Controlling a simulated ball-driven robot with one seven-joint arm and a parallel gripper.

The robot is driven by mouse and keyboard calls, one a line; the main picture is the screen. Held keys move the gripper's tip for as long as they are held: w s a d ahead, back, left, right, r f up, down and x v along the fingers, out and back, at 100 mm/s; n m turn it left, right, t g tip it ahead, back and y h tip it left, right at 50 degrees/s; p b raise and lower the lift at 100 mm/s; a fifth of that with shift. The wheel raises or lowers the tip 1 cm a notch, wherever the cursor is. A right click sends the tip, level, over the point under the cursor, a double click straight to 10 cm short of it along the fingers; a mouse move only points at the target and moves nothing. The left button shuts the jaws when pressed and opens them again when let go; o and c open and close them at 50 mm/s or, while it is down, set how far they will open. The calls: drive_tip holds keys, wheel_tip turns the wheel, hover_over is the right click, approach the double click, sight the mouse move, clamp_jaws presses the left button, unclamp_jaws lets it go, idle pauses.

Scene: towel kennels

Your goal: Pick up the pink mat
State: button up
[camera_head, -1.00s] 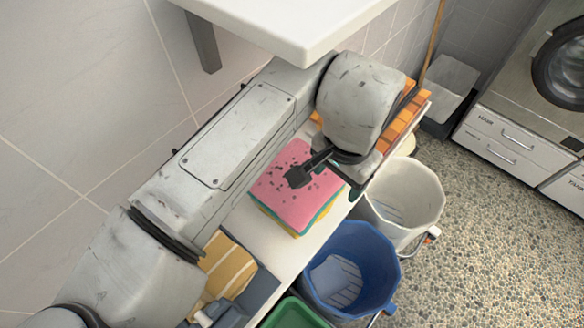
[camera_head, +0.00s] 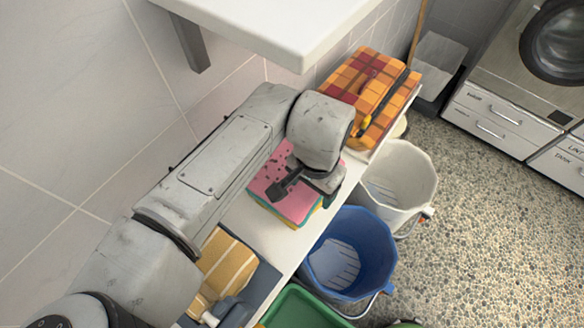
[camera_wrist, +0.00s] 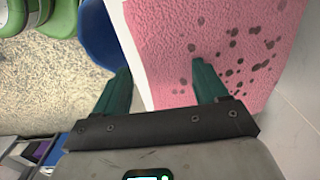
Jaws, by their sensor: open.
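The pink mat (camera_head: 297,206) is a flat, square, dark-speckled piece on top of a stack with teal and yellow layers below it, on a white shelf. My arm covers part of it in the head view. In the wrist view the pink mat (camera_wrist: 230,45) fills the upper right. My gripper (camera_wrist: 160,80) is open and empty there, with dark green fingers. The right finger shows over the mat, and the left finger shows beyond its left edge. In the head view my gripper is over the stack's right side, and its fingertips are mostly hidden. Contact cannot be told.
An orange plaid case (camera_head: 375,85) lies on the shelf (camera_head: 253,232) behind the stack. A yellow striped cloth (camera_head: 226,262) lies in front. White (camera_head: 408,165), blue (camera_head: 372,225) and green (camera_head: 290,308) buckets stand along the right. A white overhead slab (camera_head: 290,35) and tiled wall bound the left.

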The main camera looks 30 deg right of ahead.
drive_tip(key=c, duration=1.3)
drive_tip(key=shift+r, duration=0.1)
